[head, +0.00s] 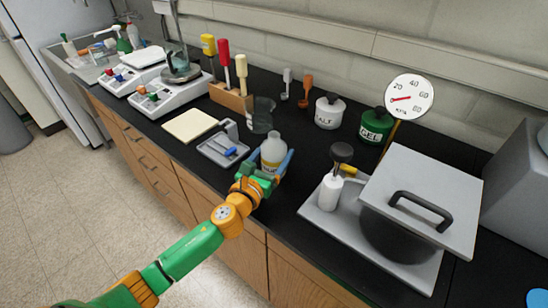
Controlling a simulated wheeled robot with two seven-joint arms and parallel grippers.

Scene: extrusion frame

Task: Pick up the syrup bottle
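A pale bottle with a yellowish label (272,147) stands upright near the counter's front edge, in the middle of the head view. Its label is too small to read, so I cannot confirm that it is the syrup. My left gripper (268,168) is at this bottle, with its fingers around the lower part, one on each side. The gripper hides the bottle's base. I cannot tell whether the fingers press on it or stand slightly apart. My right gripper is not in view.
A glass beaker (261,115) stands just behind the bottle. A grey tray with a blue item (223,150) lies to its left. At right, a white bottle (330,192) and a large lidded pot (420,200) share a grey board. Salt (329,111) and green jars (375,125) stand behind.

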